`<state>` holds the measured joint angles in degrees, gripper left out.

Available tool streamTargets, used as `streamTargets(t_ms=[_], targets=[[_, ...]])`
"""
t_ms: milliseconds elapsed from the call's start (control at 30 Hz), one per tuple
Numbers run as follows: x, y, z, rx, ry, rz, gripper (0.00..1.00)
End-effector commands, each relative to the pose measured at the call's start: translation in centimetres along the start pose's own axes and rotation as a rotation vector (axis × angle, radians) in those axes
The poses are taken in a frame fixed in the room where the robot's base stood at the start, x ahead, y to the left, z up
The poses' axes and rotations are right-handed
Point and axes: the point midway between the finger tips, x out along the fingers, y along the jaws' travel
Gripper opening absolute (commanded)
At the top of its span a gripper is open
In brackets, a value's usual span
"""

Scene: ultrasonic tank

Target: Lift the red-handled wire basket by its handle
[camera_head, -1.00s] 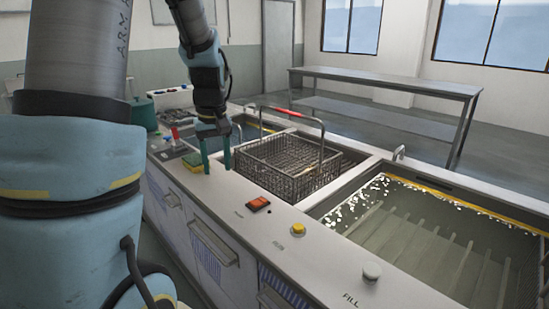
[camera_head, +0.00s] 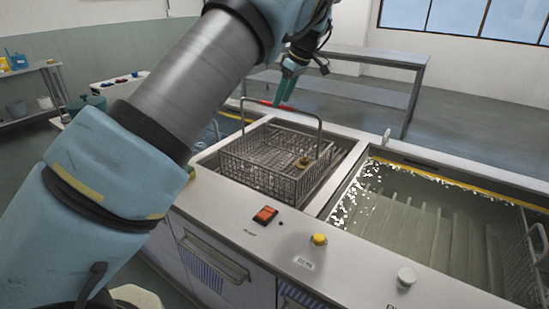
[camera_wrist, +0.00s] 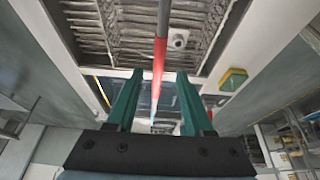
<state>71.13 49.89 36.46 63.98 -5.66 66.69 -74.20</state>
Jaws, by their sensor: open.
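The wire basket (camera_head: 262,172) sits in the middle basin of the counter. Its looped handle stands upright, and the red grip (camera_head: 265,103) is at its top. My gripper (camera_head: 285,92) has green fingers pointing down at the red grip, close above or around it. In the wrist view the fingers of my gripper (camera_wrist: 158,98) are apart, and the red grip (camera_wrist: 158,68) runs lengthwise in the gap between them. I cannot tell whether the grip is level with the fingertips or lower. A small metal part (camera_wrist: 178,38) lies inside the basket.
A liquid-filled tank (camera_head: 430,225) lies right of the basket. The counter front carries an orange switch (camera_head: 265,214), a yellow knob (camera_head: 319,239) and a white knob (camera_head: 405,277). A metal table (camera_head: 365,90) stands behind. A yellow-green sponge (camera_wrist: 232,79) shows in the wrist view.

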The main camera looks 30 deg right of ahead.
Motion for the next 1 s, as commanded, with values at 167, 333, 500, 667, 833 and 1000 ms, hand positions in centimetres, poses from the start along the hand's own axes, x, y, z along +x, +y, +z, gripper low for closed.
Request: streamTargets(t_ms=[167, 333, 500, 667, 833, 1000], targets=[[1.8, 0.0, -0.1, 0.002, 0.0, 0.0, 0.52], [3.0, 0.0, -0.4, 0.002, 0.0, -0.003, 0.52], [5.6, 0.2, -0.8, 0.002, 0.0, -0.003, 0.52], [7.0, 0.2, -0.7, 0.001, -0.001, 0.0, 0.52], [7.3, 0.3, -0.7, 0.001, -0.001, 0.001, 0.52], [7.3, 0.3, -0.7, 0.001, -0.001, 0.001, 0.41]])
